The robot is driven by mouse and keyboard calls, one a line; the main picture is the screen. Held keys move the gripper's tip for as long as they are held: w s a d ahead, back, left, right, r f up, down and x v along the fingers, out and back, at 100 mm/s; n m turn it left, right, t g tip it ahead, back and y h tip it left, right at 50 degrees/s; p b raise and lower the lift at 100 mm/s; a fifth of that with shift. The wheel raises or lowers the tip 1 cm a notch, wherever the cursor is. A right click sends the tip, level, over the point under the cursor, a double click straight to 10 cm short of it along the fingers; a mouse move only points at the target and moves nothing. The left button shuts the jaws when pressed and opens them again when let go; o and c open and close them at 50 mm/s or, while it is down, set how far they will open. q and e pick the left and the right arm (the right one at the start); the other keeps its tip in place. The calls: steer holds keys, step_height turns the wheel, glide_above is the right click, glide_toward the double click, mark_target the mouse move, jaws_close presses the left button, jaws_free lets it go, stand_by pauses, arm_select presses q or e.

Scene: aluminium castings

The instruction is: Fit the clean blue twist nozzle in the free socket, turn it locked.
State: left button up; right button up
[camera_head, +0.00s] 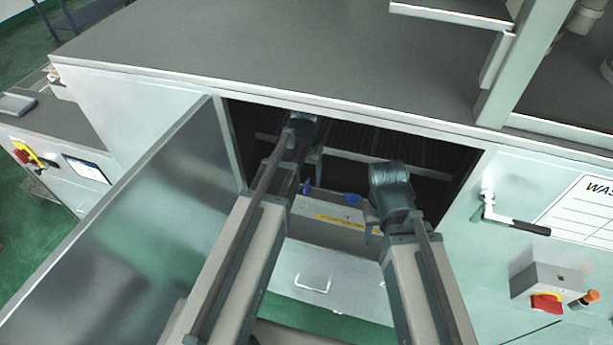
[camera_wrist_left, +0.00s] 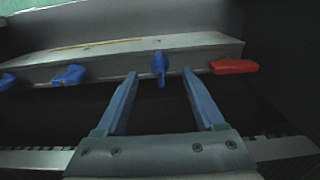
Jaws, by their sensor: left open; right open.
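In the left wrist view, a pale bar (camera_wrist_left: 110,61) carries blue twist nozzles on its near face: a middle one (camera_wrist_left: 160,64), a left one (camera_wrist_left: 70,75) and part of another (camera_wrist_left: 6,81) at the picture edge. A red piece (camera_wrist_left: 235,67) sits at the bar's right. My left gripper (camera_wrist_left: 160,74) is open and empty, its fingertips either side of the middle nozzle in the picture; I cannot tell whether they touch it. The head view shows blue nozzles (camera_head: 352,198) on the bar. My right gripper (camera_head: 372,228) is open near the opening's front. I cannot make out a free socket.
Both arms reach into the dark opening of a pale cabinet. Its open metal door (camera_head: 130,220) stands at left. A handle (camera_head: 510,220) and red switch (camera_head: 546,303) are at right. A slatted rack (camera_head: 350,150) lies inside.

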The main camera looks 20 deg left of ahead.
mark_target(306, 183)
arm_select(q)
step_height(306, 183, up, 4)
steer(key=p, duration=0.2)
steer(key=shift+p, duration=0.35)
steer(key=shift+f, duration=0.1)
arm_select(e)
step_height(306, 183, up, 4)
steer(key=shift+f, duration=0.15)
